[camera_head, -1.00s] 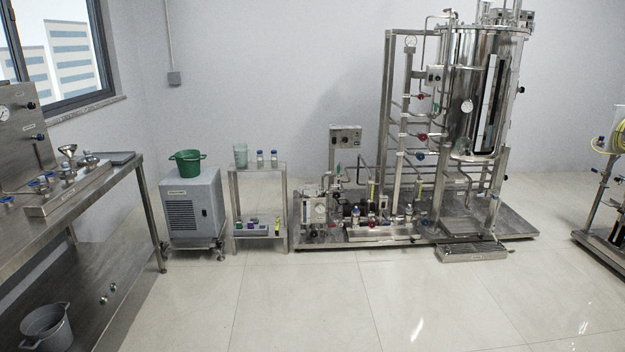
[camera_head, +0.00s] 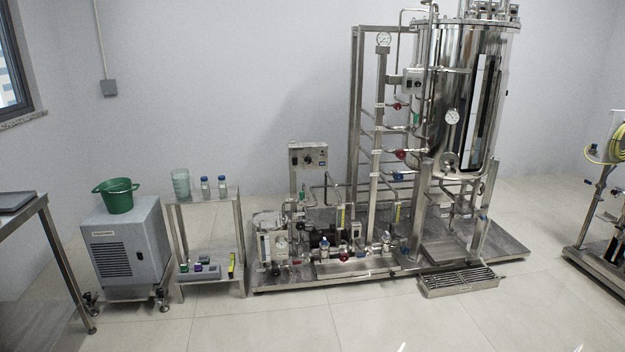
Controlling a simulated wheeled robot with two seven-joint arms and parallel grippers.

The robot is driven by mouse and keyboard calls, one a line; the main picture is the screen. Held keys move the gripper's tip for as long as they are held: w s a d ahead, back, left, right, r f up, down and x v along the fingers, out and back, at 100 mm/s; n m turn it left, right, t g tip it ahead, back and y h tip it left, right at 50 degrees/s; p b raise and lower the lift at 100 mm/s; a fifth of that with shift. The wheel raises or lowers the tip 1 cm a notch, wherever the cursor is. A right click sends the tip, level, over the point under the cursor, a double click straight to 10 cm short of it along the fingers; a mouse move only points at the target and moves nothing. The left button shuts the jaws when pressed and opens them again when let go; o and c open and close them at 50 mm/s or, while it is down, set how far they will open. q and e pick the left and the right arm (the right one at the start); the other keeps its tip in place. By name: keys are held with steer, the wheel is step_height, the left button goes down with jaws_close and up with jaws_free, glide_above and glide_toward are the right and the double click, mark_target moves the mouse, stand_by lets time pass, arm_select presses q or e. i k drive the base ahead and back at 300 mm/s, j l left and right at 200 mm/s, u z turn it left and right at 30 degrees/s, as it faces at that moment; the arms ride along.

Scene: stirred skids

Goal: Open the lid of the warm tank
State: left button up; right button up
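A tall polished steel tank (camera_head: 450,95) stands on a skid at the right of the head view. Its top is near the upper edge of the picture, and I cannot make out a lid there. A grey chiller-like cabinet (camera_head: 129,255) on casters stands at the left with a green bucket (camera_head: 117,196) on top. Its label is too small to read, so I cannot tell which thing is the warm tank. A small steel box with a gauge (camera_head: 270,243) sits at the skid's left end. Neither of my grippers is in view.
A steel shelf (camera_head: 203,198) with bottles and a beaker stands between cabinet and skid. A workbench (camera_head: 22,204) edge is at the left. A low grated step (camera_head: 458,280) juts out before the skid (camera_head: 400,268). The front floor is clear. Another skid (camera_head: 598,262) stands far right.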

mark_target(266, 217)
steer(key=i+l, duration=0.1)
steer(key=i, duration=2.75)
steer(key=i+u, duration=0.2)
steer(key=i, duration=0.35)
steer(key=i+l+u, duration=0.1)
steer(key=i+u, duration=0.15)
steer(key=i, duration=0.25)
